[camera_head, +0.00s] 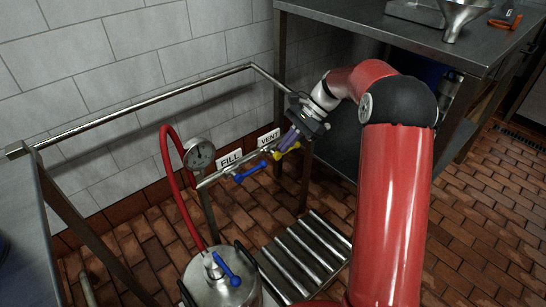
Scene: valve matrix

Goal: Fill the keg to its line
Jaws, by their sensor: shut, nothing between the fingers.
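The keg (203,296) is a steel vessel at the bottom, cut off by the frame edge; its fill line is not visible. A blue lever (227,268) sits on its top fitting. A red hose (167,190) runs from the keg up toward a pipe with a round gauge (198,155). On this pipe are a blue valve handle (250,172) below the FILL sign (230,160) and a yellow valve handle (286,149) near the VENT sign (268,138). My gripper (288,141) is shut and empty, right at the yellow handle; I cannot tell whether they touch.
A metal rail (135,114) runs along the tiled wall behind the pipe. A steel table (350,24) with a funnel (462,14) stands at the upper right. A slatted rack (305,255) lies beside the keg. Another table edge (36,215) is at the left.

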